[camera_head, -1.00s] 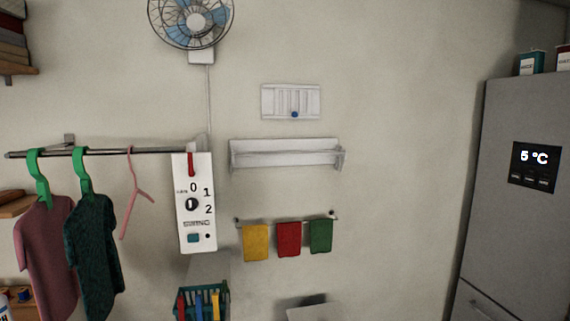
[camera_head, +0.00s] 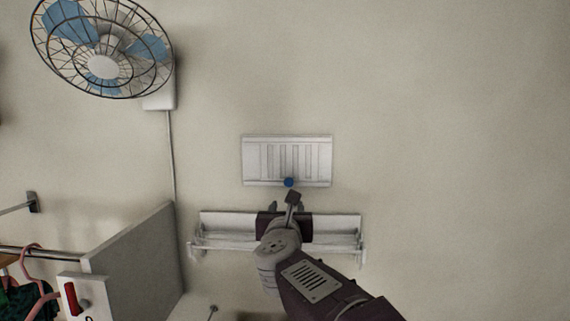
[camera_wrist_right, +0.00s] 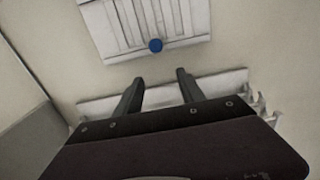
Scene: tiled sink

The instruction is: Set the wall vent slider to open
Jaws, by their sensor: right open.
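The white wall vent (camera_head: 262,160) is a slotted panel on the wall, right of the fan in the head view. Its blue slider knob (camera_head: 289,182) sits at the lower edge, near the middle. In the right wrist view the vent (camera_wrist_right: 105,30) is at the top and the knob (camera_wrist_right: 155,45) is at its lower edge. My right gripper (camera_head: 283,205) is just below the knob in the head view. In the right wrist view its two fingers (camera_wrist_right: 158,82) are open and empty, with the knob beyond the gap between them. My left gripper is not in view.
A white wall shelf (camera_head: 340,222) is below the vent, partly hidden by my right arm. A caged fan (camera_head: 102,67) is at the upper left. A grey panel (camera_head: 135,262) stands at the lower left. The wall to the right is bare.

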